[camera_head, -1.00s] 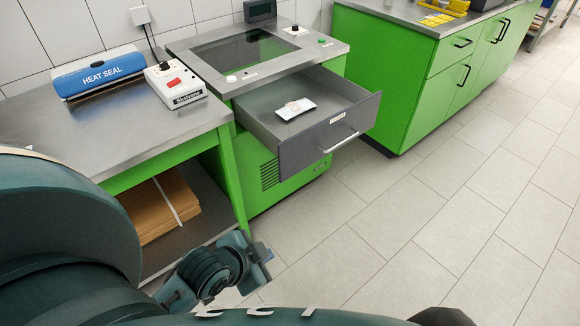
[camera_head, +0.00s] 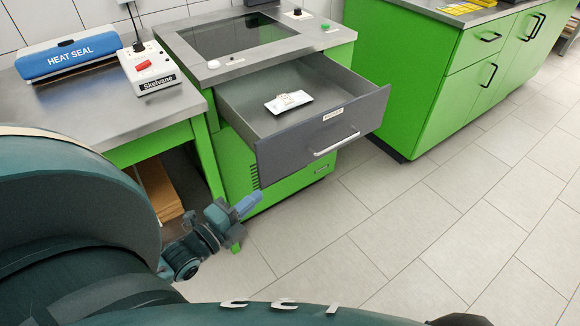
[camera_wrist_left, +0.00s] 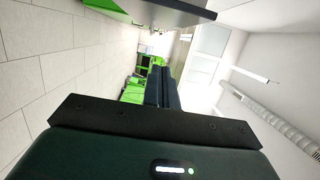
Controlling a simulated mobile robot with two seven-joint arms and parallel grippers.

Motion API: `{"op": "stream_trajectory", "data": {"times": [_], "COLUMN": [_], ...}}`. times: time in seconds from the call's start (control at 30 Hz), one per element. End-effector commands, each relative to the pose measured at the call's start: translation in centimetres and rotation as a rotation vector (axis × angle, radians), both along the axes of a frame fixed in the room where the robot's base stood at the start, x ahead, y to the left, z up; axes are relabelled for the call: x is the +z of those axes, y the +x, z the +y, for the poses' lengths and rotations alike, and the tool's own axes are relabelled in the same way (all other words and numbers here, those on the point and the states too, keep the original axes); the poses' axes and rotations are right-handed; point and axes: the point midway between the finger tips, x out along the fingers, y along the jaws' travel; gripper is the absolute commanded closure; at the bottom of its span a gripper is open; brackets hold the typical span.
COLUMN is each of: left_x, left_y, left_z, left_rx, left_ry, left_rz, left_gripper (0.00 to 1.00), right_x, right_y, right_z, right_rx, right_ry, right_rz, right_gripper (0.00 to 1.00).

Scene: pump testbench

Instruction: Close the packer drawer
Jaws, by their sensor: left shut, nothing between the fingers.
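The packer drawer (camera_head: 318,130) is pulled out of the green packer machine (camera_head: 228,150), its grey front facing lower right with a silver handle (camera_head: 337,146). A small white packet (camera_head: 289,102) lies inside. My left gripper (camera_head: 257,197) is shut and empty, below and left of the drawer front, apart from it. In the left wrist view its dark fingers (camera_wrist_left: 162,88) are together. A grey panel edge at the top of that view may be the drawer. My right gripper is not in view.
A bench with a blue heat sealer (camera_head: 78,58) and a white switch box (camera_head: 155,70) stands at left. A green cabinet (camera_head: 430,85) stands at right, close to the drawer. The tiled floor (camera_head: 430,230) in front is clear.

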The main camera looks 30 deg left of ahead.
Motion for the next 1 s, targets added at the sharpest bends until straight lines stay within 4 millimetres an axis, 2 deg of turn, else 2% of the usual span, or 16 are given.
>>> {"op": "stream_trajectory", "data": {"times": [0.03,0.17,0.27,0.67,0.7,0.8,1.0], "left_x": [-0.6,-0.5,-0.4,-0.3,-0.5,-0.5,-0.5], "left_y": [0.0,0.8,2.1,10.4,10.4,10.9,11.4], "left_z": [0.0,-0.1,-0.3,-1.5,-0.5,0.8,2.1], "left_rx": [0.0,0.0,0.0,-0.001,-0.001,-0.002,-0.002], "left_ry": [0.003,0.002,0.001,0.001,0.009,0.007,0.002], "left_rz": [-0.002,-0.005,-0.006,-0.006,-0.002,-0.002,-0.001], "left_gripper": [1.0,1.0,1.0,1.0,1.0,1.0,1.0], "right_x": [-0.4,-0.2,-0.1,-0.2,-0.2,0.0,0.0], "right_y": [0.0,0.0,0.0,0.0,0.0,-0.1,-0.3], "right_z": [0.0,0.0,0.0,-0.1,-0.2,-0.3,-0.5], "right_rx": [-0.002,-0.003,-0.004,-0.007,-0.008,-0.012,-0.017], "right_ry": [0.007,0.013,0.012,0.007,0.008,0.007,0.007], "right_rz": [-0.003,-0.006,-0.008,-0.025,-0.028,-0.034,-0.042], "right_gripper": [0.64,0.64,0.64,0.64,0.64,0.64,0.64]}}
